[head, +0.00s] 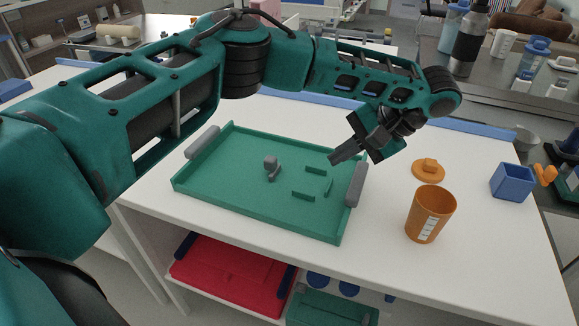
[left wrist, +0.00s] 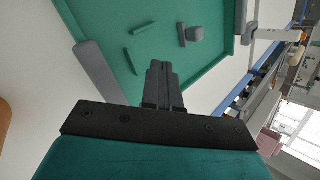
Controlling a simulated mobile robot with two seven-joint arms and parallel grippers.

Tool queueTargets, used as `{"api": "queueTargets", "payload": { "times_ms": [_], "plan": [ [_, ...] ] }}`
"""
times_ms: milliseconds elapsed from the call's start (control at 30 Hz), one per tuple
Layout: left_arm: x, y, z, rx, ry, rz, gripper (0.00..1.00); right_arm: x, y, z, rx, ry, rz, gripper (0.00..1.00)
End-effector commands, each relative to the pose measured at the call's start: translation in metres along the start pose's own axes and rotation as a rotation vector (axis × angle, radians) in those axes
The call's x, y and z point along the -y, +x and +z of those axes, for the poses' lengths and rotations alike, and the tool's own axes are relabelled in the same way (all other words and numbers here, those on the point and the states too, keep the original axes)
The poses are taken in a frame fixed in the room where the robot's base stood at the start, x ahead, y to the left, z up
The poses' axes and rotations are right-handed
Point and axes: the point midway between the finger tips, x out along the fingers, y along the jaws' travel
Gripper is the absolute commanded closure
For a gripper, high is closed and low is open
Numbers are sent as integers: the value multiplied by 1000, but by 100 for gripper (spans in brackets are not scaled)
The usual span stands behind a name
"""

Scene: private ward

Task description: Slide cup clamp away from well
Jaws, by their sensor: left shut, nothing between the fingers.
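The cup clamp, a small grey upright piece (head: 271,165), stands on the floor of the green tray (head: 225,204), left of the well. The well is marked by low green ridges (head: 303,195), with clear tray floor inside them. In the left wrist view the clamp (left wrist: 196,33) is beyond the ridges (left wrist: 143,27). My left gripper (head: 334,160) is shut and empty over the tray's right part, near the right grey handle and apart from the clamp. Its closed fingers also show in the left wrist view (left wrist: 159,66). My right gripper is not in view.
An orange cup (head: 429,216) stands upright right of the tray, with an orange lid (head: 428,169) behind it. A blue container (head: 511,183) is farther right. A red tray (head: 222,272) lies on the shelf below. Bottles (head: 469,42) stand on the back counter.

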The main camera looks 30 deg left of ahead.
Motion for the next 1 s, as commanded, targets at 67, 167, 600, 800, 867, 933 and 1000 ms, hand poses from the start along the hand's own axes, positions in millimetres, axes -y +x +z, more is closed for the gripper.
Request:
{"api": "queueTargets", "payload": {
  "times_ms": [67,167,600,800,867,933,1000],
  "plan": [
    [0,-3,-3,-5,-151,-51,100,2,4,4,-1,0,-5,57],
    [2,-6,-3,-12,-305,-97,100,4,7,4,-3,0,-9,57],
    [8,26,-4,-20,-450,-135,100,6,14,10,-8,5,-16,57],
    [16,66,-3,-22,-448,-137,100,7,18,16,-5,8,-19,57],
    [17,79,-3,-22,-448,-137,100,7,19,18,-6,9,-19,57],
    [19,92,-3,-22,-448,-136,100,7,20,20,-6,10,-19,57],
    [30,98,1,-25,-451,-137,100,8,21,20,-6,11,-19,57]
  ]
}}
